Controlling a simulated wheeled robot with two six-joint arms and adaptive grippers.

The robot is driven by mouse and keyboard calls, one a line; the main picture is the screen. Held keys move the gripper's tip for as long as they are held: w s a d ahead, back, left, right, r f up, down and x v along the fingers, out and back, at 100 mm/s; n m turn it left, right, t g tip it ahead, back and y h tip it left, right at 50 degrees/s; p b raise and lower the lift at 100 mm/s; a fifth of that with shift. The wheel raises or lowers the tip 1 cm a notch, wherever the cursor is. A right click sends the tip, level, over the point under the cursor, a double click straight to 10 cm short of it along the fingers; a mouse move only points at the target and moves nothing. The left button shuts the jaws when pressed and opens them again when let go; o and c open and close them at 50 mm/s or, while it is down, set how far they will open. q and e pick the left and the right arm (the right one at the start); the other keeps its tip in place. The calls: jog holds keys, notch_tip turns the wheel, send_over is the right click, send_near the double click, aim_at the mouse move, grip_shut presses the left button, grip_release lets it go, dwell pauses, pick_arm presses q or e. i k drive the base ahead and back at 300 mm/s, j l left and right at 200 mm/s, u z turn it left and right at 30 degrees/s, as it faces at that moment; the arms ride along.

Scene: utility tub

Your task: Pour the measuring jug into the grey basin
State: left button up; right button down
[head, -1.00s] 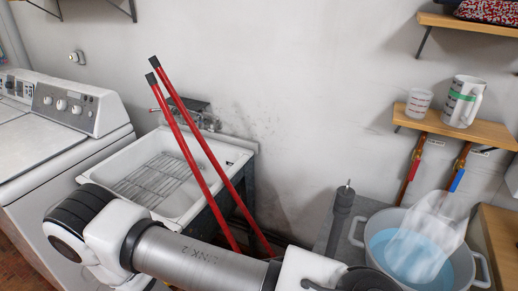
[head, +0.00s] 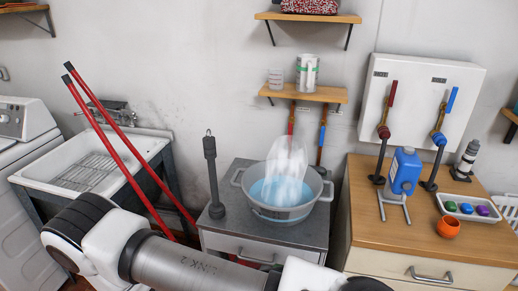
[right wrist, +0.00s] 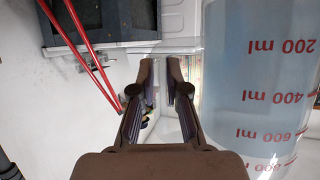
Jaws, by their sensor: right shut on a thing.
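In the right wrist view, the clear measuring jug (right wrist: 245,85) fills the right side, close to the camera. It holds bluish liquid and has red millilitre marks, which appear inverted in this view. My right gripper (right wrist: 159,62) is shut on the jug's clear handle, left of its body. The jug is not seen in the head view. The grey basin (head: 243,199) stands on a grey cabinet in the head view, with blue water inside. A whitish translucent shape, perhaps steam, hangs above the water. An arm of mine crosses the bottom of the head view; no gripper shows there.
A dark upright post (head: 212,165) stands left of the basin. Above are a wooden shelf (head: 312,94) with cups and red and blue valves. A wooden counter (head: 400,230) at right bears a blue jug (head: 404,172). Long red handles (head: 120,145) lean by the sink (head: 135,150).

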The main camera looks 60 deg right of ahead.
aim_at(281, 190)
jog(key=z, duration=1.5)
